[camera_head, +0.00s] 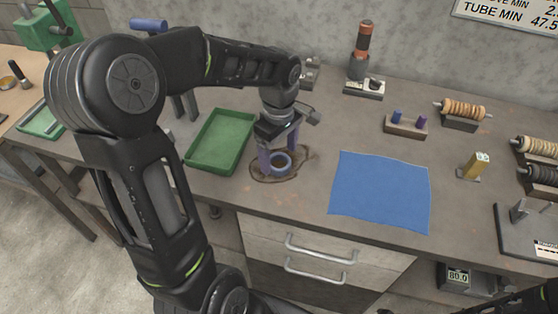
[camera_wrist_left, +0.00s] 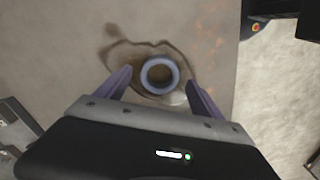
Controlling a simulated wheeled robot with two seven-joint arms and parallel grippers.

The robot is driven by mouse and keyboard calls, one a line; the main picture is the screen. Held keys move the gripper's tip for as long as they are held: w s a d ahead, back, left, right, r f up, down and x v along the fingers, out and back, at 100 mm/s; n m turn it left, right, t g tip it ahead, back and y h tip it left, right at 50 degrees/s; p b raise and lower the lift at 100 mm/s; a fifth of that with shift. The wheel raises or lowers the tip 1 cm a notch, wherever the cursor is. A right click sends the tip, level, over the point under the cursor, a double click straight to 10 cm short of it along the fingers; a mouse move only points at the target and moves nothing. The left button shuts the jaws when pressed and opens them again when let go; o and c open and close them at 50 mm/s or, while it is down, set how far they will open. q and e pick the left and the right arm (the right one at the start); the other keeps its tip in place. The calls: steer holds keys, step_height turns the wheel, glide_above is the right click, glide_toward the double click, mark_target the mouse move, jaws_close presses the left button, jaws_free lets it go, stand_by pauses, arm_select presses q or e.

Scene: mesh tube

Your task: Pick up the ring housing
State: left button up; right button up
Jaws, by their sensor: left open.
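The ring housing, a blue-grey ring (camera_head: 281,163), lies on the workbench inside a dark brown stain, to the right of the green tray. My left gripper (camera_head: 279,158) points down over it, with its purple fingers apart. In the left wrist view the ring (camera_wrist_left: 159,75) shows as a full circle with a dark centre. The open fingers (camera_wrist_left: 158,88) stand on either side of it with visible gaps, and nothing is held between them. My right gripper does not show.
The green tray (camera_head: 222,141) stands close to the left of the ring. A blue cloth (camera_head: 380,192) lies flat to the right. A small block with blue and purple pegs (camera_head: 405,128) and spools (camera_head: 462,112) stand farther right. The bench's front edge is near the ring.

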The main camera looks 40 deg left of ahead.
arm_select(q)
steer(key=shift+f, duration=0.8)
jaws_close()
stand_by(0.6)
